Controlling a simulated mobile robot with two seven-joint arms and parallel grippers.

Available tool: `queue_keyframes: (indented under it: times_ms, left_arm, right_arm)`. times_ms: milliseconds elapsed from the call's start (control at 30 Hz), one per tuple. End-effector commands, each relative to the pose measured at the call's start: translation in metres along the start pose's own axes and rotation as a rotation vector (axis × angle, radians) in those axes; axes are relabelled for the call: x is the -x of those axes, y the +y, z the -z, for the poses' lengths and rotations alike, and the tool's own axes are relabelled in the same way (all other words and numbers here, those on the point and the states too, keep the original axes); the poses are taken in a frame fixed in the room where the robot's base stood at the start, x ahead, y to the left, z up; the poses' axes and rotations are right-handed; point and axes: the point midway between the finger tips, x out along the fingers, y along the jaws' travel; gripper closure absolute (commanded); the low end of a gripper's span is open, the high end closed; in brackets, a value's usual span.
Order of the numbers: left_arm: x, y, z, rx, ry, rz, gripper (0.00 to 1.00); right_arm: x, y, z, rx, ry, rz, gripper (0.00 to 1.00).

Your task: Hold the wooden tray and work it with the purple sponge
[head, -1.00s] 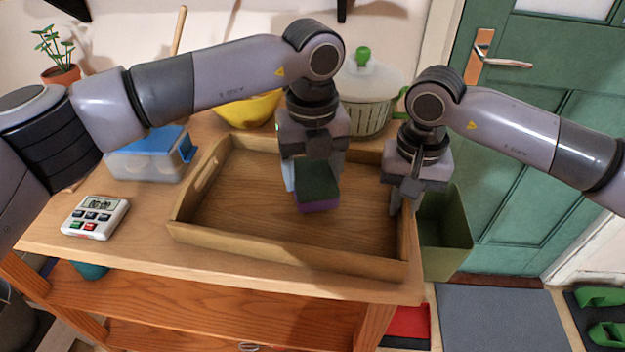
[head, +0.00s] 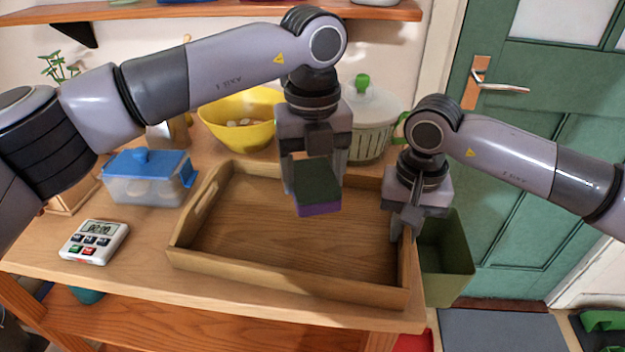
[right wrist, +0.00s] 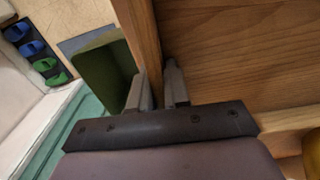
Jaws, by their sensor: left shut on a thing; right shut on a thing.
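The wooden tray (head: 290,238) lies on the wooden table, its raised rim around a bare floor. My left gripper (head: 316,180) is shut on the purple sponge (head: 318,207), which has a dark green top layer. The sponge is over the tray's inside, right of its middle; it seems a little above the floor, though contact is hard to judge. My right gripper (head: 404,228) is shut on the tray's right wall. In the right wrist view its fingers (right wrist: 160,88) stand on either side of that wall (right wrist: 142,40).
A white timer (head: 95,242) and a blue-lidded container (head: 148,178) stand left of the tray. A yellow bowl (head: 238,122) and a white salad spinner (head: 368,125) stand behind it. A green bin (head: 447,258) is just right of the table. A shelf (head: 230,12) crosses above.

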Motion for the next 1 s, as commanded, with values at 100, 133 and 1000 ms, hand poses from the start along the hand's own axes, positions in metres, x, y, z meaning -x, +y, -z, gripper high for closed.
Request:
queue_keyframes:
  times_ms: [100, 133, 1000]
  left_arm:
    - [0.003, 0.000, 0.000, 0.000, 0.000, 0.000, 0.57]
    - [0.003, 0.000, 0.000, 0.000, 0.000, 0.000, 0.57]
    - [0.003, 0.000, 0.000, 0.000, 0.000, 0.000, 0.57]
  right_arm:
    - [0.001, 0.000, 0.000, 0.000, 0.001, 0.001, 1.00]
    - [0.001, 0.000, 0.000, -0.001, 0.001, 0.001, 1.00]
    - [0.015, 0.000, 0.001, -0.001, 0.004, 0.002, 0.54]
